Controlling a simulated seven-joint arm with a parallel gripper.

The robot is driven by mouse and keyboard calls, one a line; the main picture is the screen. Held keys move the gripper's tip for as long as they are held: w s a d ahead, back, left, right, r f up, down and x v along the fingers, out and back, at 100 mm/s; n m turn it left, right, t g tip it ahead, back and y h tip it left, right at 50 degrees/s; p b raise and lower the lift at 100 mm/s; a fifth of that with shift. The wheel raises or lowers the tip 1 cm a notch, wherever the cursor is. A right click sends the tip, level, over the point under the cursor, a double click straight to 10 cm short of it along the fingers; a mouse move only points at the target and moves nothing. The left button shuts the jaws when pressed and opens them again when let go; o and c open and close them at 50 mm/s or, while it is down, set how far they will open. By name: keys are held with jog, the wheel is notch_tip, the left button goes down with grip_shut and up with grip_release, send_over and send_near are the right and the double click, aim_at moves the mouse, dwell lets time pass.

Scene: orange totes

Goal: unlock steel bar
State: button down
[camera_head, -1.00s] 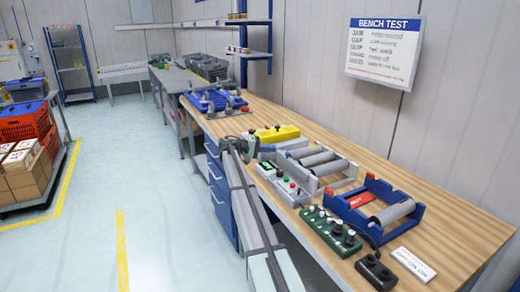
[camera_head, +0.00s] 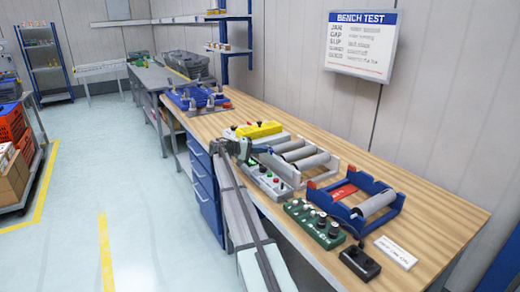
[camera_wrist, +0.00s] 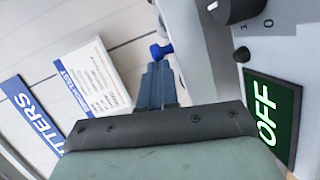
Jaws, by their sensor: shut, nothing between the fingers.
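My gripper (camera_head: 266,150) is at the front edge of the wooden bench, by a grey roller frame with steel-grey rollers (camera_head: 292,146). In the wrist view its narrow blue-grey fingers (camera_wrist: 158,72) are together with nothing between them. A small blue knob-like part (camera_wrist: 162,50) shows just past the fingertips; I cannot tell whether they touch.
A yellow-topped unit (camera_head: 258,129) stands behind my gripper. A pale button box (camera_head: 268,180), a green knob box (camera_head: 313,222) and a black box (camera_head: 360,262) line the front edge. A blue roller frame (camera_head: 352,204) is to the right. The back right benchtop is clear.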

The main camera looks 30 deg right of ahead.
jog(key=s, duration=0.2)
jog(key=shift+s, duration=0.35)
jog(key=shift+w, duration=0.1)
jog(key=shift+w, duration=0.25)
jog(key=w, duration=0.1)
jog(key=w+a, duration=0.1)
jog(key=w, duration=0.1)
jog(key=shift+w+a+r, duration=0.2)
jog(key=shift+a+r, duration=0.15)
jog(key=shift+r, duration=0.05)
jog(key=v, duration=1)
jog(key=shift+s, duration=0.1)
